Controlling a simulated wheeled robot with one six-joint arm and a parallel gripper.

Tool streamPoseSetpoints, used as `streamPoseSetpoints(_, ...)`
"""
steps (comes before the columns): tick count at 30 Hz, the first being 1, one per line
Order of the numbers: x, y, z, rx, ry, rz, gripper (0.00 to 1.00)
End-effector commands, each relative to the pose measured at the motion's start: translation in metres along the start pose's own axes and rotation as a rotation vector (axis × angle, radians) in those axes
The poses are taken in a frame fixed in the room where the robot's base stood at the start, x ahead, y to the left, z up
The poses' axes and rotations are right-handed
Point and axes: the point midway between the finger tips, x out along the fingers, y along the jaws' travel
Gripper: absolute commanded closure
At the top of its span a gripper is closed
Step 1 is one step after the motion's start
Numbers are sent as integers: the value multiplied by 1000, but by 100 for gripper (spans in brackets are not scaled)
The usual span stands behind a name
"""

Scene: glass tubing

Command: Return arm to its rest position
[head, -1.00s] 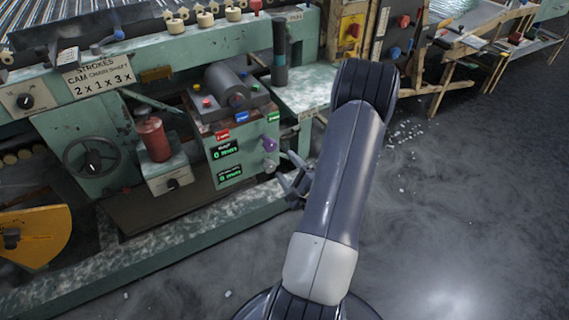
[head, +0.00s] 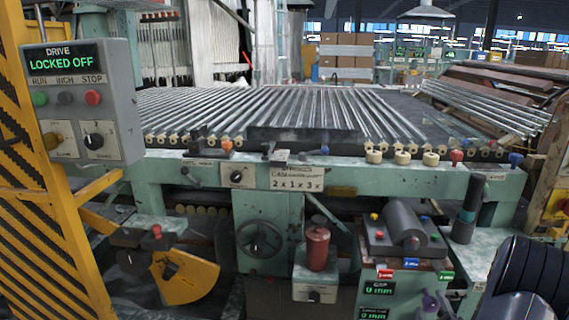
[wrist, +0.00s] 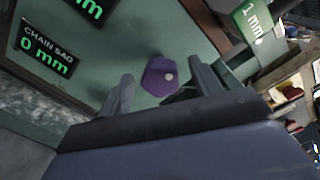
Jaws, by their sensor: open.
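My gripper (wrist: 160,71) is open in the wrist view, with one finger on each side of a purple knob (wrist: 160,77). The knob is on a green panel, and no finger visibly closes on it. In the head view my dark arm (head: 525,285) shows only in part at the bottom right corner, beside the green machine. The purple knob (head: 430,300) is near the bottom edge there. My gripper is hard to make out in that view.
The machine's roller bed (head: 270,110) fills the middle. A control box (head: 82,100) reading "LOCKED OFF" and a yellow striped guard (head: 45,220) are at left. A red cylinder (head: 317,248) and a dark roller (head: 405,222) are near the panel. A "CHAIN SAG 0 mm" display (wrist: 47,47) is beside the gripper.

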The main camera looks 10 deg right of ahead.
Motion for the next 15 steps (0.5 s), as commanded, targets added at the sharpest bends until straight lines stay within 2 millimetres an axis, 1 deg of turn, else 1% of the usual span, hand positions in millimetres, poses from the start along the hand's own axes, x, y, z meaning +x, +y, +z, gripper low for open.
streamPoseSetpoints(1,6,1,0,-1,-2,1,39)
streamPoseSetpoints(4,14,0,1,0,-2,0,39)
streamPoseSetpoints(15,13,0,0,-20,0,0,39)
